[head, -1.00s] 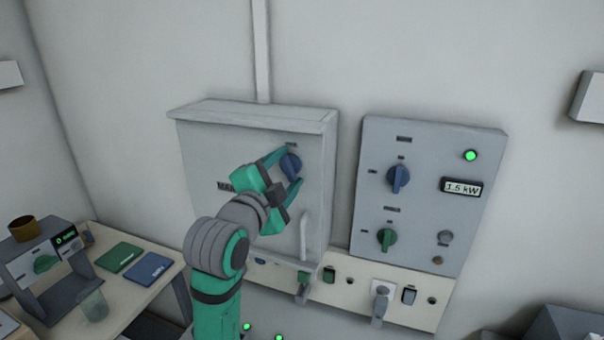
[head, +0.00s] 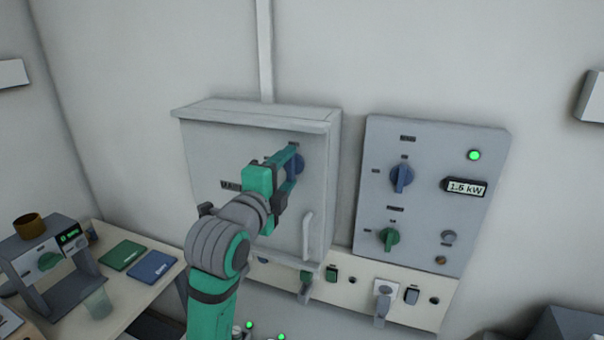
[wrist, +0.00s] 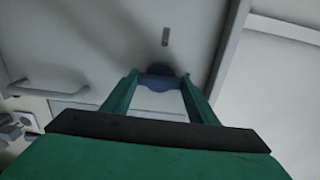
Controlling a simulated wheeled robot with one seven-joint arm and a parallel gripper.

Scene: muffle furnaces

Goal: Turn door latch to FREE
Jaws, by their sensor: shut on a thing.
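The door latch is a blue round knob (head: 299,165) on the front of a grey wall cabinet (head: 215,150), near the door's upper right. My gripper (head: 291,163) is at the knob, with its green fingers shut on it. In the wrist view the blue knob (wrist: 160,78) sits between the two fingertips of my gripper (wrist: 160,84). The fingers partly hide the knob in the head view. A small dark label shows by the knob; I cannot read it.
A grey panel (head: 432,220) with a blue knob (head: 402,177), a green knob (head: 389,238) and a 1.6 kW display (head: 464,188) hangs right of the cabinet. The door handle (head: 307,236) is below the latch. A table with green and blue books (head: 152,266) stands at left.

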